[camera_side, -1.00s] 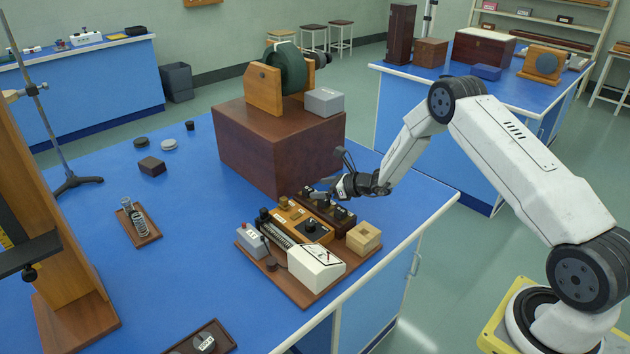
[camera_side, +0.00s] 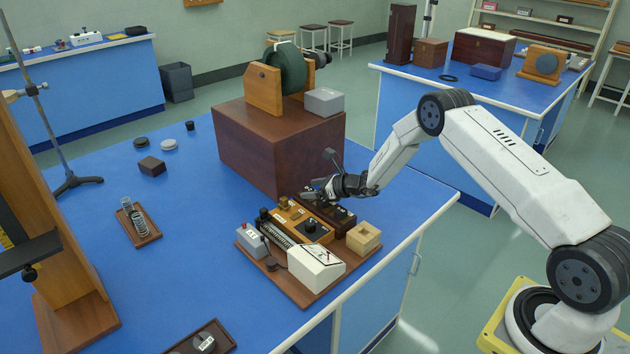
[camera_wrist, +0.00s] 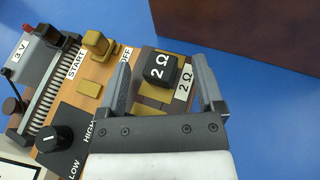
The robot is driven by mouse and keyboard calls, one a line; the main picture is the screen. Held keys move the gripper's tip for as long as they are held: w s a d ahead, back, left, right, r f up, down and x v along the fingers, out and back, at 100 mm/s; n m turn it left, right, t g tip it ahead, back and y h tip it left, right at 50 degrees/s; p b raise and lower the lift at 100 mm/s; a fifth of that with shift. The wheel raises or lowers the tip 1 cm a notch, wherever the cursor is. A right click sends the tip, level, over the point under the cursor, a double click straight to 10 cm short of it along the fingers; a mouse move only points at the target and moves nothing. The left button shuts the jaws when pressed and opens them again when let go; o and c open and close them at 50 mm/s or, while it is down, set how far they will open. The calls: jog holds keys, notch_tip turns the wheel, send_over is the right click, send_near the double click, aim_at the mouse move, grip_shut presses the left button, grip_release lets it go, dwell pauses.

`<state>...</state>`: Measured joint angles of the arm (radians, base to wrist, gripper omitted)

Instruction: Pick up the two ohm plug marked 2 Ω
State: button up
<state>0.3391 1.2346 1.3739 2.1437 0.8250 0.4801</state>
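The two ohm plug is a black block with a white 2 Ω on its top (camera_wrist: 163,68). It sits on a brass part of a wooden strip, beside a white 2 Ω label (camera_wrist: 184,80). My gripper (camera_wrist: 160,62) is open, with one finger on either side of the plug in the wrist view. Clear gaps show between the plug and both fingers. I cannot tell how far above it the fingertips are. In the side view my gripper (camera_side: 316,188) is over the back of the instrument board, and it hides the plug there.
On the board are a brass START/OFF key (camera_wrist: 98,44), a black HIGH/LOW knob (camera_wrist: 64,140), a grey 3 V box (camera_side: 251,240), a white meter (camera_side: 316,268) and a light wooden block (camera_side: 363,237). A large brown box (camera_side: 265,150) stands close behind.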

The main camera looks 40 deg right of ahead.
grip_shut()
jog(key=shift+r, duration=0.75)
jog(key=s+r, duration=0.1)
jog(key=r, duration=0.1)
jog(key=s+r, duration=0.2)
jog(key=r, duration=0.1)
jog(key=s+r, duration=0.2)
jog(key=shift+a+r, duration=0.3)
jog(key=shift+a, duration=0.05)
jog(key=s+a+r, duration=0.1)
jog(key=s+r, duration=0.3)
jog(key=s, duration=0.5)
jog(key=shift+a, duration=0.15)
